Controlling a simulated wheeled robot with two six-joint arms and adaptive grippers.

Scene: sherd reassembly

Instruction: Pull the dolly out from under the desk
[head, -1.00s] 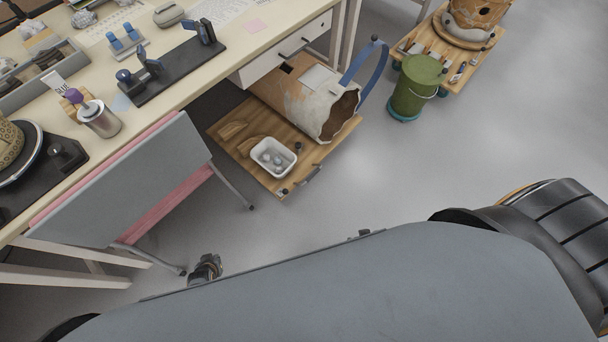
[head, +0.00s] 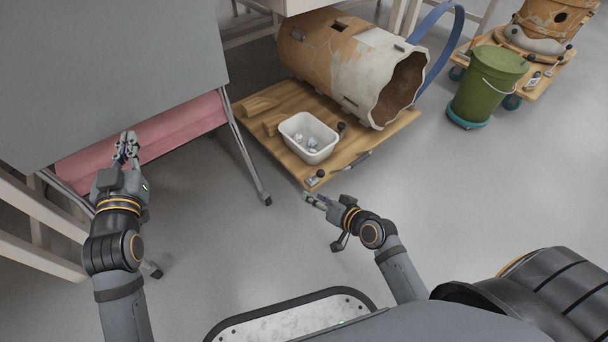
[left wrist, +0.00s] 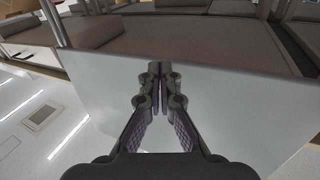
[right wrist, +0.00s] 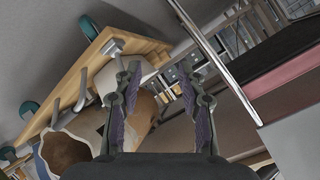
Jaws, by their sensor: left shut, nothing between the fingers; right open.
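The dolly (head: 283,153) is a flat wooden board on the floor, its back end beneath the desk drawers (head: 292,5). A large cracked tan and white jar (head: 335,65) lies on it beside a white tub (head: 310,150). A dark handle (head: 352,161) runs along its front edge. My right gripper (head: 313,198) is open and empty, just in front of the dolly's near corner. The dolly's board (right wrist: 72,90) also shows in the right wrist view, with teal wheels. My left gripper (head: 127,148) is shut and empty by the pink-seated chair.
The grey chair back (head: 110,70) and pink seat (head: 150,137) stand left of the dolly, one chair leg close to it. A green bucket (head: 488,85) stands to its right, before another loaded dolly (head: 535,80). The floor in front is clear.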

